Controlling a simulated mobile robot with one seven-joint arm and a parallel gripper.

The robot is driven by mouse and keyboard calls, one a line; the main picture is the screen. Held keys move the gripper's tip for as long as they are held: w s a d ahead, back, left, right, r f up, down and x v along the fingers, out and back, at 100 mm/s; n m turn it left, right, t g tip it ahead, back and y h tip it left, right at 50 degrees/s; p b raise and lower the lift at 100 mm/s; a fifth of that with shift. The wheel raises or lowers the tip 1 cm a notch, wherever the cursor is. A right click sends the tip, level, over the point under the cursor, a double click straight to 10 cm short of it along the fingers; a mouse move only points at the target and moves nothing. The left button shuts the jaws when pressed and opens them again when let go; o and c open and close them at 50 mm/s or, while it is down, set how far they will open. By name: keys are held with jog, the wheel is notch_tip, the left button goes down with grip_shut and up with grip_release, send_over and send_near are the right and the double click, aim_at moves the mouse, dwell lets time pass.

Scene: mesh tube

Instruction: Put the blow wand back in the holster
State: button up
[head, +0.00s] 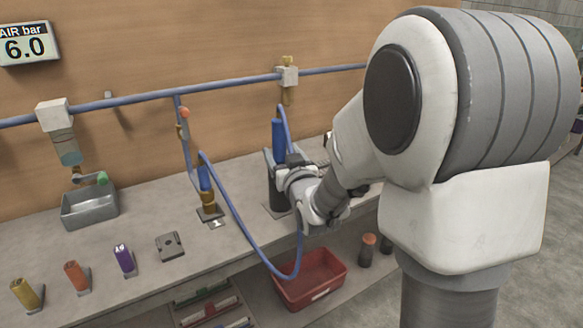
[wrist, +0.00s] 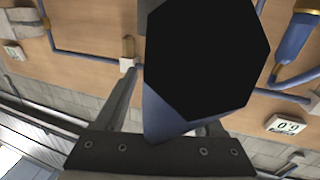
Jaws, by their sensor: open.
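The blow wand appears to be the upright blue cylinder (head: 278,133) at the back of the bench, with a blue hose near its top. It stands in or just behind a dark upright sleeve (head: 277,196), which looks like the holster; my gripper hides part of the join. My gripper (head: 287,172) is open at the sleeve's right side, at about the height where blue meets dark. In the wrist view a large blue body with a black face (wrist: 205,60) fills the space before the fingers. I cannot tell whether the fingers touch it.
A blue hose (head: 238,225) loops below the bench edge near my gripper. A blue tool (head: 205,180) stands on a brass fitting to the left. A grey bin (head: 90,207) and several coloured pieces lie further left. A red crate (head: 310,280) sits below.

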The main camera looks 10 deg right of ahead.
jog(key=s+b, duration=0.4)
jog(key=s, duration=0.5)
jog(key=shift+s+d+b, duration=0.25)
jog(key=shift+b, duration=0.05)
jog(key=s+f+g, duration=0.2)
jog(key=s+g, duration=0.2)
jog(key=s, duration=0.4)
jog(key=s+f+g, duration=0.2)
jog(key=s+g, duration=0.2)
jog(key=s, duration=0.3)
jog(key=s+f+g+h, duration=0.1)
jog(key=s+g, duration=0.3)
jog(key=s, duration=0.4)
jog(key=shift+s+a+f+m, duration=0.3)
jog(key=shift+f, duration=0.6)
notch_tip(320, 180, up, 18)
jog(key=p, duration=1.8)
